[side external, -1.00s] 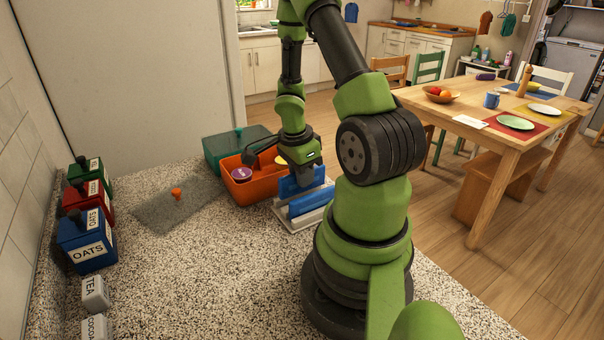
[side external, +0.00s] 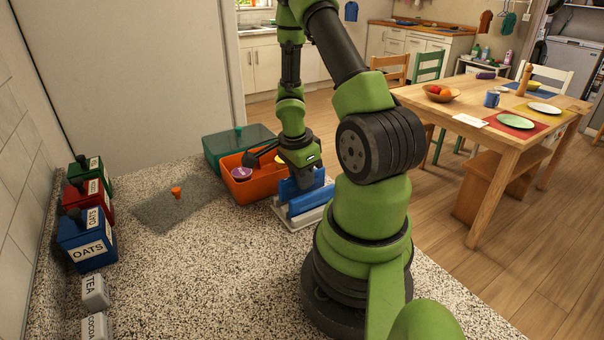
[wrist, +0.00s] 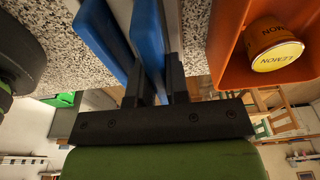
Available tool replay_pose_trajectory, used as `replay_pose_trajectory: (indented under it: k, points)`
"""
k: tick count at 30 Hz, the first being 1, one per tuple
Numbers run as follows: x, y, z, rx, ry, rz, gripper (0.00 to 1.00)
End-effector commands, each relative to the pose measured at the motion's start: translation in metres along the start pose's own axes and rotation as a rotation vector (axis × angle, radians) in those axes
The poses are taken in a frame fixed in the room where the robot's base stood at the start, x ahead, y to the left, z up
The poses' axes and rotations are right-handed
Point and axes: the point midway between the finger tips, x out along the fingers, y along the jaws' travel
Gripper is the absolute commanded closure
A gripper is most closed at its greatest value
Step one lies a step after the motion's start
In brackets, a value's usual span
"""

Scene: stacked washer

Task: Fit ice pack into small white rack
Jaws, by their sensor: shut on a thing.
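My gripper (side external: 303,174) is shut on a blue ice pack (side external: 287,190), which stands on edge at the small white rack (side external: 292,224). In the wrist view the held ice pack (wrist: 148,40) lies between my two fingers (wrist: 157,80), and parts of the white rack (wrist: 173,20) show beside it. A second blue ice pack (side external: 312,201) stands in the rack, next to and roughly parallel to the held one; it also shows in the wrist view (wrist: 104,35). The lower edge of the held pack is hidden, so I cannot tell how deep it sits.
An orange bin (side external: 261,188) with a purple-lidded tub stands close behind the rack, with a green translucent bin (side external: 225,147) beyond. A grey mat (side external: 178,206) with an orange object lies left. Labelled canisters (side external: 87,240) line the wall. The speckled counter's front is clear.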

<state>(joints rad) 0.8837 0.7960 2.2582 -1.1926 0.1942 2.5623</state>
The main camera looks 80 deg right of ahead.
Motion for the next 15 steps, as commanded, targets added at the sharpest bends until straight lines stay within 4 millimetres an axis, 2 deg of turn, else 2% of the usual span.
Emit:
replay_pose_trajectory:
  k: [15]
  points:
    - [0.013, 0.0, 0.002, -0.001, -0.001, 0.002, 1.0]
